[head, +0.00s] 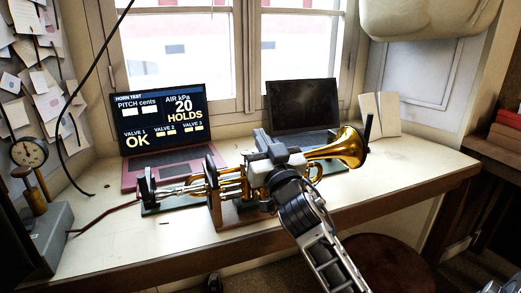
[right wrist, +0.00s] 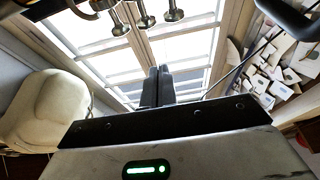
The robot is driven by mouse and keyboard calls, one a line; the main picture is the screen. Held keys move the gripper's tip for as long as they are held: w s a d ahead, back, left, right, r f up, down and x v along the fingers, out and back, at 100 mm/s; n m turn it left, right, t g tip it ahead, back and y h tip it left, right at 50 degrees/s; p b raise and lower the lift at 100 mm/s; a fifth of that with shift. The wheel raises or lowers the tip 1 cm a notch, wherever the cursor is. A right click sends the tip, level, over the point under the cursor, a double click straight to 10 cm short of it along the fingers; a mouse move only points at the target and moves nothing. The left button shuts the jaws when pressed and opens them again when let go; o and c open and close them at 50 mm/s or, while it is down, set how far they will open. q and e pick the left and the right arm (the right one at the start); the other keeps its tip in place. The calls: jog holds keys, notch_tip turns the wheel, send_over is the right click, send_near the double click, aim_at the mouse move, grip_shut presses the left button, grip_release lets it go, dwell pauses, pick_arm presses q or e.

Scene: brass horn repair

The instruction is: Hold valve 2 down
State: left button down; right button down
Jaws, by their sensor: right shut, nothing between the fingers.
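The brass horn (head: 325,150) lies along the bench, its bell to the right. Its valves are largely hidden behind my right gripper (head: 264,142) in the head view. In the right wrist view, three valve tops (right wrist: 145,19) show side by side at the top edge. My right gripper's fingers (right wrist: 158,72) are shut and empty. They appear below the valve tops in that picture, with a visible gap; I cannot tell the depth between them. The left laptop screen (head: 160,118) reads AIR 20 HOLDS and OK under VALVE 1; VALVE 2 and VALVE 3 show blank bars. My left gripper is not in view.
A wooden stand (head: 216,212) supports the horn. A dark laptop (head: 302,108) stands behind it. A red hose (head: 105,215) runs from the horn's left end towards a grey box (head: 50,240) with a dial gauge (head: 29,152). The front of the bench (head: 125,240) has bare room.

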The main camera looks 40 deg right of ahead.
jog(key=f, duration=0.1)
jog(key=f+b, duration=0.1)
jog(key=f, duration=0.1)
jog(key=shift+w+d, duration=0.15)
jog(key=shift+w, duration=0.25)
jog(key=shift+f, duration=0.4)
